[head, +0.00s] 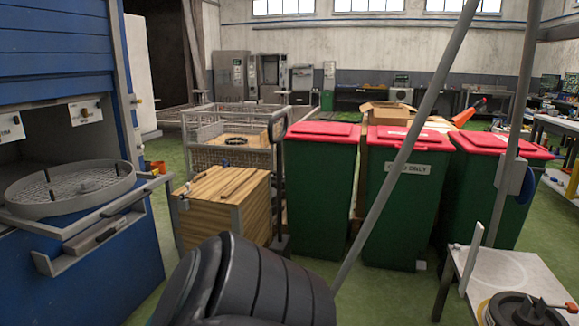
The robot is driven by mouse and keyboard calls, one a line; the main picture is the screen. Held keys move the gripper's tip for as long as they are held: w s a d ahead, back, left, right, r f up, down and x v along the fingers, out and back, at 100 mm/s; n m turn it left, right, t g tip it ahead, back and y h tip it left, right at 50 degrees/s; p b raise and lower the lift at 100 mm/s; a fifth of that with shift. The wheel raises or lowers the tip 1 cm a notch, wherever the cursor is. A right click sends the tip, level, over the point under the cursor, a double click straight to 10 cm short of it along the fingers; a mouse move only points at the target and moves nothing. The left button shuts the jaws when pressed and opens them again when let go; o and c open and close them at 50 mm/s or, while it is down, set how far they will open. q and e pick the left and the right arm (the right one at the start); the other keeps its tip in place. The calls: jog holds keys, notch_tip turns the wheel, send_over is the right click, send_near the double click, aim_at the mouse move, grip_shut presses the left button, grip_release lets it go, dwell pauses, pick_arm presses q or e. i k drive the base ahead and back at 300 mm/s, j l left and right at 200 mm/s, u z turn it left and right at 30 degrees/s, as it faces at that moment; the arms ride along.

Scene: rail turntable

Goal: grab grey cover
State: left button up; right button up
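A round grey piece (70,188) with a raised rim and a perforated, mesh-like face lies on the front ledge of the blue machine at the left. It is the closest match to the grey cover; I cannot tell for sure that it is the cover. A small grey part sits on its face. Neither of my grippers shows in the head view, so their opening and their distance from the grey piece cannot be seen.
Blue machine (55,75) with grey bars at its front. Wooden crate (222,205), wire cage (232,157) and green bins with red lids (318,190) stand ahead. A black ribbed object (245,285) blocks the bottom middle. A white-topped table (510,272) stands lower right.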

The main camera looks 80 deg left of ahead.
aim_at(89, 186)
jog(key=u, duration=3.85)
jog(key=i+u, duration=0.25)
jog(key=i, duration=0.8)
jog(key=l, duration=0.1)
